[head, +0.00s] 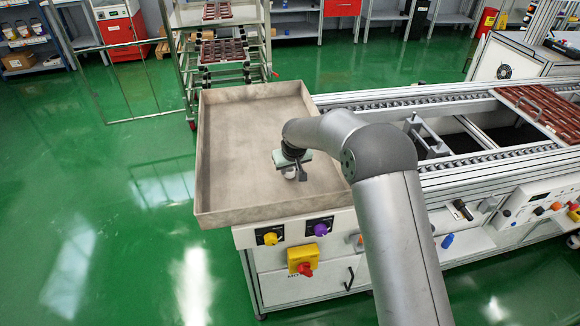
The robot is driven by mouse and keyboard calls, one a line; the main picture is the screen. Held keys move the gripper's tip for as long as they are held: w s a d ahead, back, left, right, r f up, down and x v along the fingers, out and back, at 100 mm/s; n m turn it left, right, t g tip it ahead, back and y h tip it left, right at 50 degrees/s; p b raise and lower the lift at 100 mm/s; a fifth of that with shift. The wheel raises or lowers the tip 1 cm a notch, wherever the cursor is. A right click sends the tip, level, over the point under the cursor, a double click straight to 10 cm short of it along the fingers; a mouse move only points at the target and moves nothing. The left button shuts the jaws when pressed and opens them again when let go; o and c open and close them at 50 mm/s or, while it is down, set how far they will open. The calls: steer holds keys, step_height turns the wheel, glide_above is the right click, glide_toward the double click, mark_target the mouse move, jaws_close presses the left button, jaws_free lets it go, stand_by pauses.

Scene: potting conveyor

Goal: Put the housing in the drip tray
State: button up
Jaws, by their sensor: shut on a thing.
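The drip tray (225,135) is a large, shallow beige tray with raised walls, at the left end of the conveyor bench. My gripper (291,172) is over the right part of the tray, pointing down. It is shut on a small pale piece, which I take to be the housing (289,174). The piece shows just below the fingers, partly hidden by them. I cannot tell from this view whether it touches the tray floor. The rest of the tray is bare.
The conveyor (465,155) runs right from the tray, with a brown-red rack (545,108) on it. A wheeled trolley (222,55) stands behind the tray. Knobs and a yellow-red switch (303,260) are on the bench front. Green floor is free at left.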

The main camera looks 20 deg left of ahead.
steer(key=shift+f, duration=0.1)
steer(key=o, duration=0.9)
steer(key=shift+o, duration=0.2)
